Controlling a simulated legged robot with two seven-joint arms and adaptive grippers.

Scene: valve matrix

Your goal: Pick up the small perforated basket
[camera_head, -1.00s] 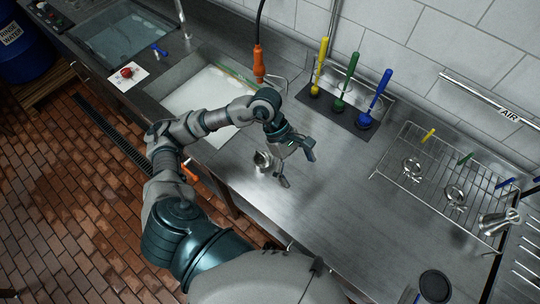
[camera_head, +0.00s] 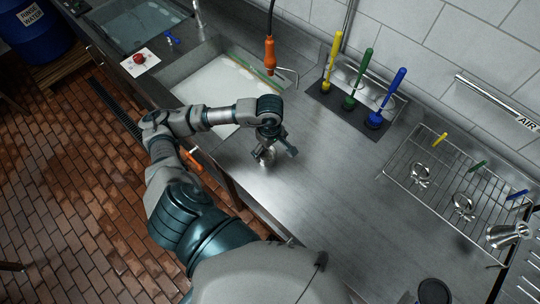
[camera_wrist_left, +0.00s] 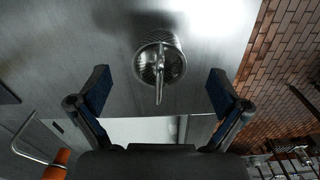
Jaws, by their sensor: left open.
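The small perforated basket (camera_wrist_left: 160,62) stands on the steel counter, between and a little beyond my open fingers in the left wrist view. It is a shiny metal cup with a mesh-like wall and a thin upright part across its opening. In the head view the basket (camera_head: 264,155) is partly hidden by my left gripper (camera_head: 279,152). In the left wrist view the left gripper (camera_wrist_left: 158,85) is open, one finger on each side of the basket, with gaps and no visible contact. My right gripper is not in view.
A sink (camera_head: 205,98) with pale liquid lies behind my left arm. Yellow, green and blue brushes (camera_head: 374,119) stand in a holder at the back wall. A wire rack (camera_head: 405,182) holds metal parts at right. The counter's middle (camera_head: 330,205) is clear.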

